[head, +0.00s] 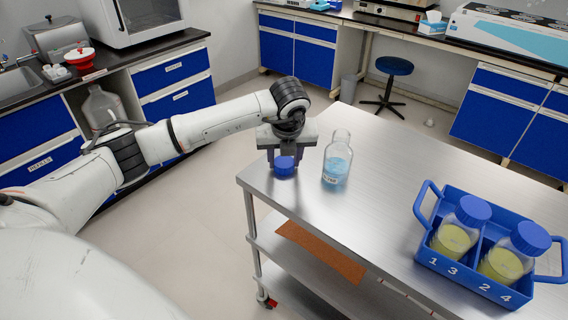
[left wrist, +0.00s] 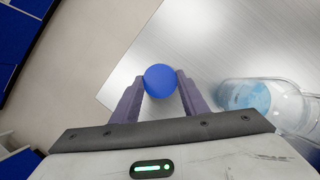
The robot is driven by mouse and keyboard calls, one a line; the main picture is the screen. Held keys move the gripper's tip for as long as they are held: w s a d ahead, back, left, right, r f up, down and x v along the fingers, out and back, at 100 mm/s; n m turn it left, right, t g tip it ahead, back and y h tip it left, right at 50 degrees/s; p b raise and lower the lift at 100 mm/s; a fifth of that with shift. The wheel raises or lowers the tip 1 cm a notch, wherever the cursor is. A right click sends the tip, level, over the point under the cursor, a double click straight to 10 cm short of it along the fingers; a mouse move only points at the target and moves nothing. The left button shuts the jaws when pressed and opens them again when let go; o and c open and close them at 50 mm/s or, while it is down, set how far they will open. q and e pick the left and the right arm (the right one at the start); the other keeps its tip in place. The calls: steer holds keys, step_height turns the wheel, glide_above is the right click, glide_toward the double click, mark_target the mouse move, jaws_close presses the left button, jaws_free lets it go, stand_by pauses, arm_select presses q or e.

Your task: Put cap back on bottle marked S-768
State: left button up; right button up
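A clear open bottle (head: 337,160) with light blue liquid stands upright near the table's left end. Its small label is too small to read. It also shows at the right of the left wrist view (left wrist: 262,98). A blue cap (head: 284,166) is just left of the bottle, apart from it. My left gripper (head: 285,158) points down with its fingers on both sides of the cap; in the left wrist view the cap (left wrist: 160,81) fills the gap between the fingertips. I cannot tell whether the cap touches the table. My right gripper is not in view.
The steel table (head: 400,180) has clear room between the bottle and a blue rack (head: 440,262) at the right. The rack holds two blue-capped bottles (head: 455,232) of yellow liquid. The table's left edge is close to the cap.

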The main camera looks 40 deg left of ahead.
mark_target(284, 163)
arm_select(q)
steer(key=shift+c, duration=1.3)
steer(key=shift+r, duration=0.15)
step_height(284, 163, up, 10)
steer(key=b, duration=0.1)
steer(key=shift+f, duration=0.2)
